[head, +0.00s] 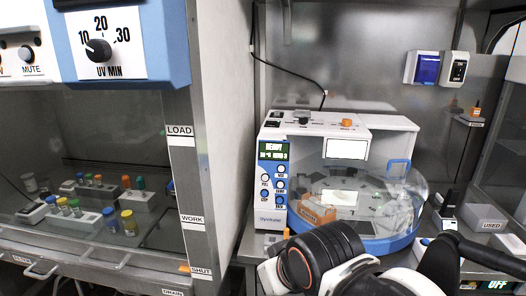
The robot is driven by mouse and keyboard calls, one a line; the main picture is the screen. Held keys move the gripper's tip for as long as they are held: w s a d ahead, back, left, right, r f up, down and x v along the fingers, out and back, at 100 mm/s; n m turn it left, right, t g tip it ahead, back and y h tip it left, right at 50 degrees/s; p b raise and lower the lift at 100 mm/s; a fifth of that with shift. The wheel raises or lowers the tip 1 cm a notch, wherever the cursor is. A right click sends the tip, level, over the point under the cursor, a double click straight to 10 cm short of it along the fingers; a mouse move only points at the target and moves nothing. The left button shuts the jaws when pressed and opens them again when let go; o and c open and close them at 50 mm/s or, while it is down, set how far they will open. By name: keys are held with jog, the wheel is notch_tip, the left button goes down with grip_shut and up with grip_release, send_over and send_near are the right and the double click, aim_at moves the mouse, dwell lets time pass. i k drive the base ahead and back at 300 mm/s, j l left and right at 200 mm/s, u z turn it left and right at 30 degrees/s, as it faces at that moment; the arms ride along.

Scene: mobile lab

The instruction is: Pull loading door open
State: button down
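The benchtop machine (335,128) stands in the middle of the view, with a lit green display at its left. A clear, rounded door (408,205) curves around its front right, above a blue base ring. The door looks closed, but I cannot be sure. My black and white arm crosses the bottom of the view in front of the machine's base. I cannot make out any gripper fingers, and nothing of mine visibly touches the handle.
A fume cabinet with a sash and racks of coloured-cap vials (100,185) stands at the left. A grey USED bin (484,218) and a dark upright item (448,203) stand right of the machine. A glass-sided enclosure bounds the far right. Space before the door handle looks clear.

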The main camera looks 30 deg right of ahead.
aim_at(422, 202)
jog(key=z, duration=1.65)
